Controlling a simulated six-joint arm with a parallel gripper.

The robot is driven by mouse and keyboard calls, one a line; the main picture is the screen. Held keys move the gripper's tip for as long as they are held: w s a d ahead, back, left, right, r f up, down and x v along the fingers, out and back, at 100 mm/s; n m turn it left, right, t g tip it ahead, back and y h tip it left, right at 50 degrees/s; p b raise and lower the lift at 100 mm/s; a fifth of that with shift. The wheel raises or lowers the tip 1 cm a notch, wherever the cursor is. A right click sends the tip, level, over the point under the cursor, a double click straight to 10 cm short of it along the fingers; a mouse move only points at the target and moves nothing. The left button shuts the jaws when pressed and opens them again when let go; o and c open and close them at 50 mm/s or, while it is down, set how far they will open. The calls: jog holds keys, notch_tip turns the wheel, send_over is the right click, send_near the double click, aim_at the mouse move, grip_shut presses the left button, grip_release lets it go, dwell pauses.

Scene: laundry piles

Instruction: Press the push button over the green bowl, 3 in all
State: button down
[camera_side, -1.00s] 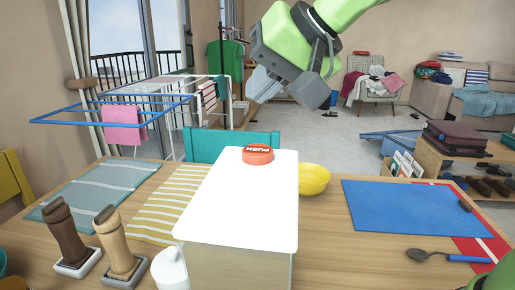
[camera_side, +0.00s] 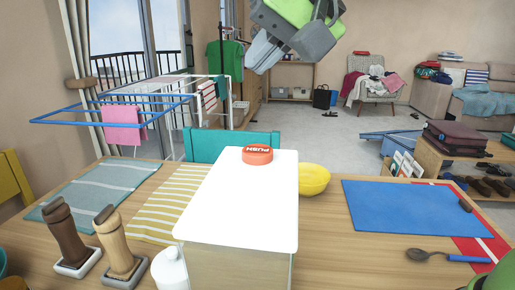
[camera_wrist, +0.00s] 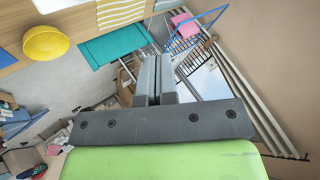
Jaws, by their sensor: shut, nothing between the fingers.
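The red push button (camera_side: 257,155) sits on the far end of a white-topped box (camera_side: 240,205) on the wooden table. My gripper (camera_side: 252,62) is up in the air above and beyond the button, well apart from it. Its grey fingers also show in the wrist view (camera_wrist: 155,62), close together with nothing between them.
A blue mat (camera_side: 405,210) and a spoon (camera_side: 445,257) lie further right. A teal chair (camera_side: 232,143) stands behind the table.

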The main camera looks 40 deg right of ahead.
aim_at(261, 148)
jog(key=shift+f, duration=0.15)
jog(key=shift+f, duration=4.3)
jog(key=shift+f, duration=0.4)
jog(key=shift+f, duration=0.8)
jog(key=shift+r, duration=1.2)
jog(key=shift+r, duration=0.1)
